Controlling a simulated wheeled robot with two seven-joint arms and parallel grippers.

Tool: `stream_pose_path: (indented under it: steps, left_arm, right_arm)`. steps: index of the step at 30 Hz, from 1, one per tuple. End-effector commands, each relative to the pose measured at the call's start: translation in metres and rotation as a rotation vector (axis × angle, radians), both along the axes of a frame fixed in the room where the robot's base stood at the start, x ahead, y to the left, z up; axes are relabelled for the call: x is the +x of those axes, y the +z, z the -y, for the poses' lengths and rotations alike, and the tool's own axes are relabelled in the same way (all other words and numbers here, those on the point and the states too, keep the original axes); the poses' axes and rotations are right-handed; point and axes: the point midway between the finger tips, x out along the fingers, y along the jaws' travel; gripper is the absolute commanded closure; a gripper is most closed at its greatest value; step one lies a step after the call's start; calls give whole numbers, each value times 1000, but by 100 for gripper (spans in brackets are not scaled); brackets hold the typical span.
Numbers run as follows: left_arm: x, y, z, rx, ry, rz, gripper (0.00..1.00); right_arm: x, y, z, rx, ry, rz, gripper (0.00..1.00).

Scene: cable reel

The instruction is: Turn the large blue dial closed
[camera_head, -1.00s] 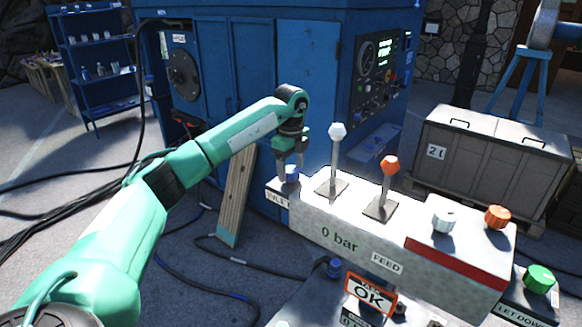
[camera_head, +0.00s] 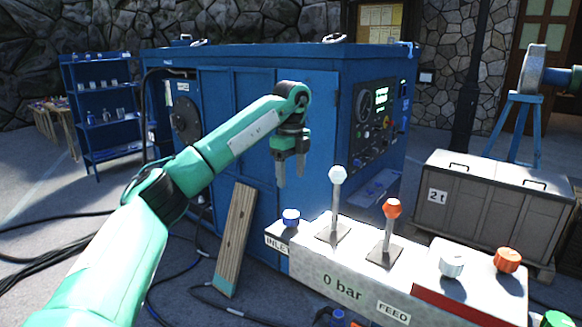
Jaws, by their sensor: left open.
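There is a clear gap between the fingertips and the dial. The dial's turn marks are too small to read. The box front reads "0 bar". My right gripper is not in view.
A white-knobbed lever (camera_head: 337,190) and an orange-knobbed lever (camera_head: 390,225) stand on the box right of the dial. A white knob (camera_head: 452,264) and an orange knob (camera_head: 507,260) are further right. A blue cabinet (camera_head: 240,110) stands behind; a wooden plank (camera_head: 235,240) leans on it.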

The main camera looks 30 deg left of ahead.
Motion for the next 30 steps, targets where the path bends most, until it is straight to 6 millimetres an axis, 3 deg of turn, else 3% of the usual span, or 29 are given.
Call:
stream_pose_path:
  steps: [8, 30]
  left_arm:
    - [0, 19, 0, 1, 1, 1, 35]
    - [0, 19, 0, 0, 1, 0, 35]
  right_arm:
    - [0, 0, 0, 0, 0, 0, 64]
    - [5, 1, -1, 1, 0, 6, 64]
